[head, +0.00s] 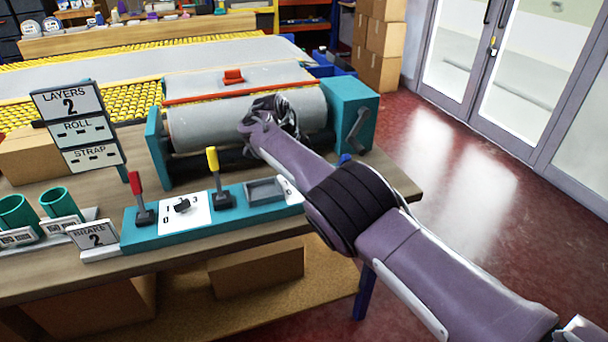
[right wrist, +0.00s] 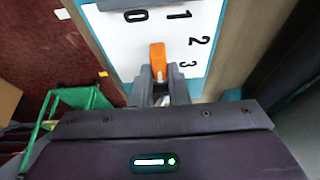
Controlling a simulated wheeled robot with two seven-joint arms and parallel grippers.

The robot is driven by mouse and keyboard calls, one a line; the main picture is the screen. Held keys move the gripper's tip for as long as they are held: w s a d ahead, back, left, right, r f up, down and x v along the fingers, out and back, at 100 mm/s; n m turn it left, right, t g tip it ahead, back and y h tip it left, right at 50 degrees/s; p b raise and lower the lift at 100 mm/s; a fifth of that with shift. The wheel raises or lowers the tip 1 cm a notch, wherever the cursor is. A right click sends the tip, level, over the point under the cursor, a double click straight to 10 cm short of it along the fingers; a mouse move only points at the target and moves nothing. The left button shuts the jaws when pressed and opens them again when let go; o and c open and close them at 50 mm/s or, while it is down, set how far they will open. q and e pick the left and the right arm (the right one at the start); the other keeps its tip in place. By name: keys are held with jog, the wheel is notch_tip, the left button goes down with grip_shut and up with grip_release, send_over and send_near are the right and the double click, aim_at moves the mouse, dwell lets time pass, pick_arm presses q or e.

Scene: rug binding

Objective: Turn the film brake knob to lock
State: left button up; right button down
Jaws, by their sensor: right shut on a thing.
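An orange knob (right wrist: 157,58) shows in the right wrist view, in front of a white dial plate (right wrist: 150,40) marked 0, 1, 2 and 3. The dark fingers of my right gripper (right wrist: 164,84) are shut on the knob. Its upper end points up in the picture, toward the side with 0 and 1; I cannot tell its exact setting. In the head view my right arm reaches in from the lower right to the large grey film roll (head: 235,122), and the orange knob cannot be made out there. My left gripper is not in view.
A teal control strip (head: 135,238) holds a red lever (head: 136,185), a yellow lever (head: 213,162) and a black dial knob (head: 182,205). A teal housing (head: 345,95) with a crank stands right of the roll. Red floor lies open at right.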

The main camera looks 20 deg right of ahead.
jog(key=c, duration=1.4)
grip_release()
jog(key=shift+a, duration=0.1)
jog(key=v, duration=0.7)
jog(key=shift+r, duration=0.35)
jog(key=shift+a, duration=0.15)
